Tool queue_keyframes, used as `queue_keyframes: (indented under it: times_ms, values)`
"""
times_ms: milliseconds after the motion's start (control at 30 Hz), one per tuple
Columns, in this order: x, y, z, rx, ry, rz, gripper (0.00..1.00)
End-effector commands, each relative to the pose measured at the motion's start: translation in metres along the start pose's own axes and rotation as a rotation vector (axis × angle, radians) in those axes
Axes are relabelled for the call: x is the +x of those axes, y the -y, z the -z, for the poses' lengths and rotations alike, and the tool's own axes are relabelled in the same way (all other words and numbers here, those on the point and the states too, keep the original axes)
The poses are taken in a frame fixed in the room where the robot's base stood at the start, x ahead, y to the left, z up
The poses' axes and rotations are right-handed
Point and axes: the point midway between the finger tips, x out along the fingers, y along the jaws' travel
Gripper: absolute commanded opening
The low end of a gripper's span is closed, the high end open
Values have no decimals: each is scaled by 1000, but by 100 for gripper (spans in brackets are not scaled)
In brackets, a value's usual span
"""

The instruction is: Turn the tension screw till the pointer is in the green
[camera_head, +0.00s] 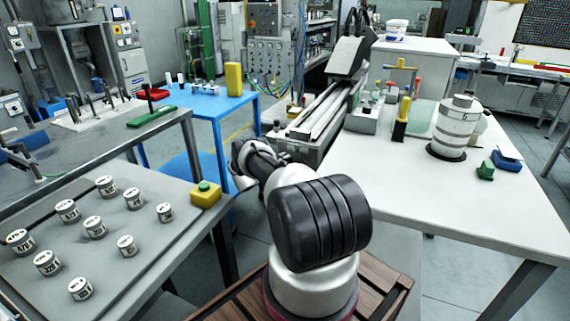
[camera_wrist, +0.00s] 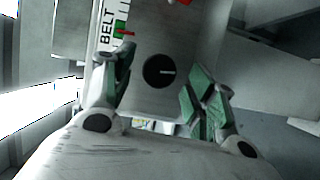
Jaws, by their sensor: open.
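In the wrist view a round black knob (camera_wrist: 158,71) with a white line across it, seemingly the tension screw, sits on a grey face. My gripper (camera_wrist: 160,82) is open, its green-padded fingers on either side of the knob, with gaps between pads and knob. A white label (camera_wrist: 106,32) reading BELT stands at upper left, with a green patch (camera_wrist: 119,28) beside it. A small red pointer (camera_wrist: 128,33) lies at the green patch's edge; I cannot tell exactly whether it is inside. The left finger hides part of the scale. In the head view my arm hides the knob.
A blue table (camera_head: 212,100) stands behind. A white table (camera_head: 400,190) at right carries a large white cylinder (camera_head: 458,125) and a machine.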

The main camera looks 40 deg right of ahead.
Motion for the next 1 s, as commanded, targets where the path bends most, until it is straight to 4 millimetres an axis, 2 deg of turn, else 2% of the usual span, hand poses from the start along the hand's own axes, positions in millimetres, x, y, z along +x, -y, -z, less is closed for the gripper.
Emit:
queue_keyframes:
  times_ms: [300, 500, 667, 1000]
  values:
    - [-69, -1, 2, -1, -4, 0, 56]
    - [-100, 0, 1, -1, -2, 0, 56]
    - [-110, 0, 0, 1, -1, 1, 56]
    - [-110, 0, 0, 1, -1, 0, 56]
